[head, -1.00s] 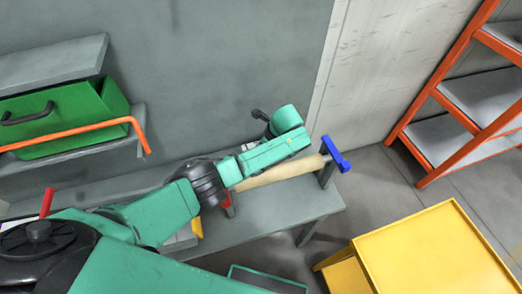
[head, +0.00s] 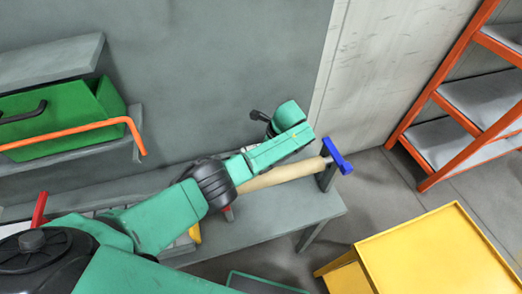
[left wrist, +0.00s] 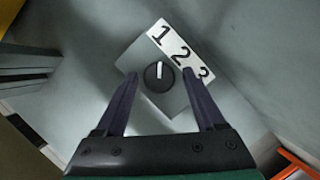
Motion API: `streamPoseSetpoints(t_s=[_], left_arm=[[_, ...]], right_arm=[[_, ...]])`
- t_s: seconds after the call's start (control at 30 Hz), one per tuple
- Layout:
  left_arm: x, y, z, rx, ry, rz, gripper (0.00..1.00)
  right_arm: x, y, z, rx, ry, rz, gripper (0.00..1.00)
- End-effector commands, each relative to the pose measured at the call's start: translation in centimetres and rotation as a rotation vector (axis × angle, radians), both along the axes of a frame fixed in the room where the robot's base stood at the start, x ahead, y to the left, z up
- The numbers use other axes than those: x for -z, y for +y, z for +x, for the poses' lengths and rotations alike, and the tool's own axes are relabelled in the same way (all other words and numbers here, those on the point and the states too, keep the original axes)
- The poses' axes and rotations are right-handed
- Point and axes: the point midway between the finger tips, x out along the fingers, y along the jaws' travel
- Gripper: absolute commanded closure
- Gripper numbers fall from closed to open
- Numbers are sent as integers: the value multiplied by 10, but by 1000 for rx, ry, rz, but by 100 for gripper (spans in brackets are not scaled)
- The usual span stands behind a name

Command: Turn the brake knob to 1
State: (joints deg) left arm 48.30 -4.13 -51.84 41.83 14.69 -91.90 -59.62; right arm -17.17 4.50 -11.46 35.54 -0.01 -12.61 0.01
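A round black brake knob (left wrist: 159,75) with a white pointer mark sits on a grey square plate (left wrist: 142,54) in the left wrist view. A white label strip (left wrist: 181,53) beside it reads 1, 2, 3. The pointer mark points up in the picture, roughly toward the 1. My left gripper (left wrist: 167,84) is open, its two dark fingers spread to either side of the knob in the picture; I cannot tell whether they touch it. In the head view the left gripper (head: 260,116) shows small and dark near the grey wall. The knob cannot be made out there. My right gripper is out of view.
A grey bench (head: 270,222) stands below my left arm, with a pale roller (head: 282,173) and blue end piece (head: 338,157). A yellow table (head: 430,255) and orange-framed shelves (head: 455,120) stand right. A green box (head: 60,115) and orange rail (head: 75,133) are left.

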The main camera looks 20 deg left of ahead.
Motion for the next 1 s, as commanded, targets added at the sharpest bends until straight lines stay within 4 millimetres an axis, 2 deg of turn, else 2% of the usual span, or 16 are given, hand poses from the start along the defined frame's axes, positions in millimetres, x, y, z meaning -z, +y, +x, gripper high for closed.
streamPoseSetpoints(t_s=[0.37,0.47,0.83,0.9,1.0], left_arm=[[-3,-2,-1,1,1,-2,20],[-18,-9,-1,2,-1,-5,20],[-112,-47,-6,1,-1,-3,20],[-124,-52,-6,1,0,-2,20],[-133,-55,-7,0,1,-1,20]], right_arm=[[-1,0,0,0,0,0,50],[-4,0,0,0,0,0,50],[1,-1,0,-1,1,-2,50],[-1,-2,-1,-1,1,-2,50],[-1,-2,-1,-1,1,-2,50]])
